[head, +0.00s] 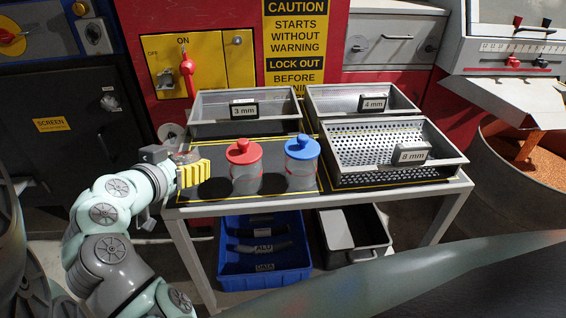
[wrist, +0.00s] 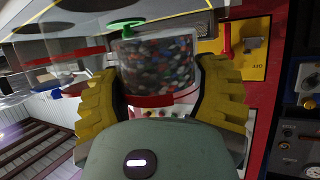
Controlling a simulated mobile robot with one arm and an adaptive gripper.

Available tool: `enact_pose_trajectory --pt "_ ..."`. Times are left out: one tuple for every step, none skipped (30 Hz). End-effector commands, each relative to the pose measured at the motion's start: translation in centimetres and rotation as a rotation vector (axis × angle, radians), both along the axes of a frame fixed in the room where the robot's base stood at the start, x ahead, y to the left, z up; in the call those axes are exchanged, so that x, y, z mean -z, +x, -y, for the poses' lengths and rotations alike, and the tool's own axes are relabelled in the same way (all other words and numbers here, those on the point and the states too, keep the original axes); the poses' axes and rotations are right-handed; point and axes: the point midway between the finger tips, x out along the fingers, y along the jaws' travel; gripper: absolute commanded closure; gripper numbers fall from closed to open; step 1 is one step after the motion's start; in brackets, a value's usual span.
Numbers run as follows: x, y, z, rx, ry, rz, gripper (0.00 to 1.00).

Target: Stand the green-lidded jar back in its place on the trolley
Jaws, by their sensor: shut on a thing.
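The green-lidded jar (wrist: 155,65) is filled with small multicoloured bits and has a red band low on its wall. In the wrist view it sits between the two yellow fingers of my gripper (wrist: 160,92), with its green lid (wrist: 126,25) beyond them.
A clear red-lidded jar (head: 245,183) and a blue-lidded jar (head: 302,178) stand upright on the trolley's front. Sieve trays marked 3 mm (head: 205,129), 4 mm (head: 330,91) and 8 mm (head: 451,163) stand behind and right. A blue crate (head: 232,274) is below.

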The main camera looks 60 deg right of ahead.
Motion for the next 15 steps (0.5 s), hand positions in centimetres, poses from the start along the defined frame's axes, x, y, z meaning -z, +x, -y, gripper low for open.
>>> enact_pose_trajectory --pt "-0.1 -0.4 0.6 0.01 -0.001 0.001 0.77" --pt "-0.1 -0.4 0.7 0.008 -0.001 0.0 0.77" --pt "-0.1 -0.4 0.9 0.006 -0.001 0.002 0.77" --pt "-0.1 -0.4 1.0 0.006 -0.001 0.002 0.77" --pt "-0.1 -0.5 1.2 0.006 -0.002 0.003 0.77" --pt "-0.1 -0.6 1.5 0.007 -0.002 0.003 0.77" --pt "-0.1 -0.8 1.8 0.01 -0.002 0.003 0.77" --pt "0.7 -0.7 1.6 0.005 0.0 0.0 0.77" --pt "1.5 -0.7 1.6 0.005 0.001 -0.002 0.77" --pt "2.0 -0.7 1.5 0.002 0.001 -0.003 0.77" --pt "2.4 -0.6 1.5 0.001 0.0 -0.003 0.77" --pt "2.8 -0.6 1.5 0.002 0.0 -0.001 0.77" --pt "3.1 -0.6 1.5 0.002 0.0 -0.001 0.77" --pt "3.3 -0.6 1.5 0.002 0.0 0.002 0.77" --pt "3.5 -0.6 1.5 0.002 -0.001 0.002 0.77"
